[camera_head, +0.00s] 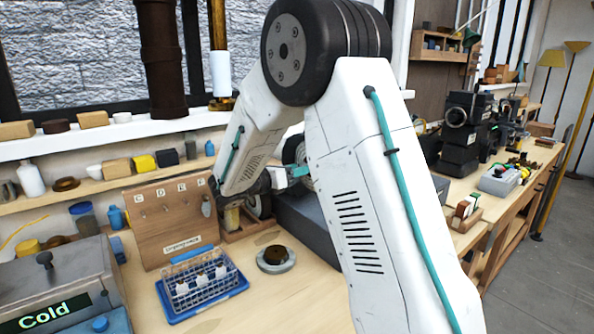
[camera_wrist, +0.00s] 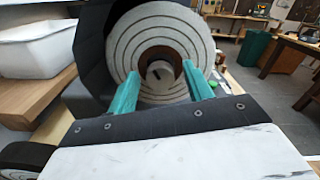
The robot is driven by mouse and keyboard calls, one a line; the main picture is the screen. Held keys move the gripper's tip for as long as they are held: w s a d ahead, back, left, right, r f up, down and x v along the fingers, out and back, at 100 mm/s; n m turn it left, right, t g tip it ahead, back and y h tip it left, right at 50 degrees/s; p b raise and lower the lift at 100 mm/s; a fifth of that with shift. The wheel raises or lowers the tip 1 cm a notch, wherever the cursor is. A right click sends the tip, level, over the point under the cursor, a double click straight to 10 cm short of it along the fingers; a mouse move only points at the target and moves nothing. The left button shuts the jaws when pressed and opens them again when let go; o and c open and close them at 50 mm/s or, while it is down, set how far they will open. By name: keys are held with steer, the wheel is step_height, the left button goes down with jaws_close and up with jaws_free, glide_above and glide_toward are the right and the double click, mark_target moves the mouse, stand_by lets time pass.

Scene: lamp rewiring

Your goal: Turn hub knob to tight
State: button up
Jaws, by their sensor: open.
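In the wrist view, the hub knob (camera_wrist: 160,77) is a small pale round piece with a dark slanted mark. It sits in a brown-rimmed recess at the centre of a pale wheel (camera_wrist: 160,28) with concentric rings. My gripper (camera_wrist: 159,70) is open, with one teal finger on each side of the knob. The fingertips point toward the wheel's face; I cannot tell whether they touch the knob. In the head view, my arm hides most of the wheel and the knob. A teal part of my gripper (camera_head: 298,172) shows there beside a dark grey block.
A white bin (camera_wrist: 38,48) stands left of the wheel in the wrist view. In the head view, a wooden board with hooks (camera_head: 165,225), a blue rack of small bottles (camera_head: 200,290) and a round puck (camera_head: 276,260) are on the bench. A grey "Cold" box (camera_head: 50,280) stands front left.

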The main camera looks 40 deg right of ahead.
steer(key=c, duration=1)
steer(key=m, duration=2.3)
steer(key=shift+m, duration=0.4)
